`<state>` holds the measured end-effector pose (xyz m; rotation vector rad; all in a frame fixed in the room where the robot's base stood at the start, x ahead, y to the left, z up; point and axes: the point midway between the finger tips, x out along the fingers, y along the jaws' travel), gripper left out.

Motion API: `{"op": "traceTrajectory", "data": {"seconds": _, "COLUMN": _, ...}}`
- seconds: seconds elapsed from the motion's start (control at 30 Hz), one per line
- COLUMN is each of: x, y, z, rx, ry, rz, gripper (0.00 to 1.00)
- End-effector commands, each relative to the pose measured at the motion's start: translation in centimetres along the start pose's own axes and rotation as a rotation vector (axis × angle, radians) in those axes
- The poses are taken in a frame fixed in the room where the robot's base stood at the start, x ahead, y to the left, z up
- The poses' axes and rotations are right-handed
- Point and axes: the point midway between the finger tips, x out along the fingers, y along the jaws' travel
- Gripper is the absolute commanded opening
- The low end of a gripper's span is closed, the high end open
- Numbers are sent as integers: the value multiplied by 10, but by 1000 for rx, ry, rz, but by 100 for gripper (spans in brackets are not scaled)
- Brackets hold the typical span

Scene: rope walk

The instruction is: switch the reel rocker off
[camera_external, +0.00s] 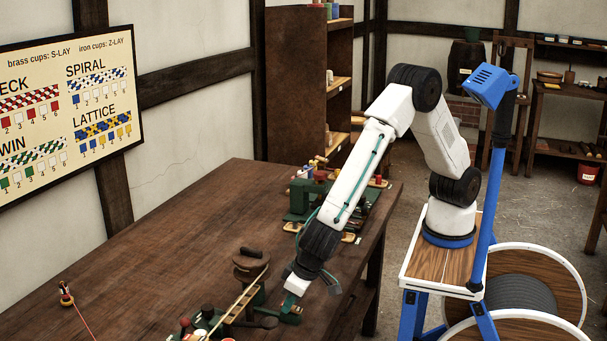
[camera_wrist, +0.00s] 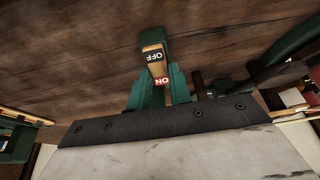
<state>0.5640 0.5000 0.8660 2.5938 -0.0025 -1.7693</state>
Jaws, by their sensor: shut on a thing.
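The reel rocker (camera_wrist: 154,62) shows in the wrist view as a tan switch in a green housing. It has a black OFF end at the top and a red ON end nearest my gripper. Which end is pressed in, I cannot tell. My gripper (camera_external: 293,289) points down at the front right of the bench, low beside green metalwork. It is shut on the rocker's green part, just below the ON end in the wrist view. The exact contact is hidden behind the dark plate of my gripper.
The wooden bench (camera_external: 150,235) has a dark turning post (camera_external: 250,265) and a slanted wooden strip (camera_external: 245,298) just left of my gripper. A green machine (camera_external: 305,200) stands farther back. The bench's middle left is mostly clear.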

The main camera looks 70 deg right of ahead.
Motion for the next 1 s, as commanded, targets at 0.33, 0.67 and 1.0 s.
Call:
{"op": "traceTrajectory", "data": {"seconds": 0.33, "x": -1, "y": 0, "z": 3, "rx": 0, "ry": 96, "rz": -1, "gripper": 0}}
{"op": "traceTrajectory", "data": {"seconds": 0.67, "x": -1, "y": 0, "z": 3, "rx": 1, "ry": 96, "rz": -1, "gripper": 42}}
{"op": "traceTrajectory", "data": {"seconds": 1.0, "x": -6, "y": 0, "z": 3, "rx": 1, "ry": 96, "rz": -3, "gripper": 42}}
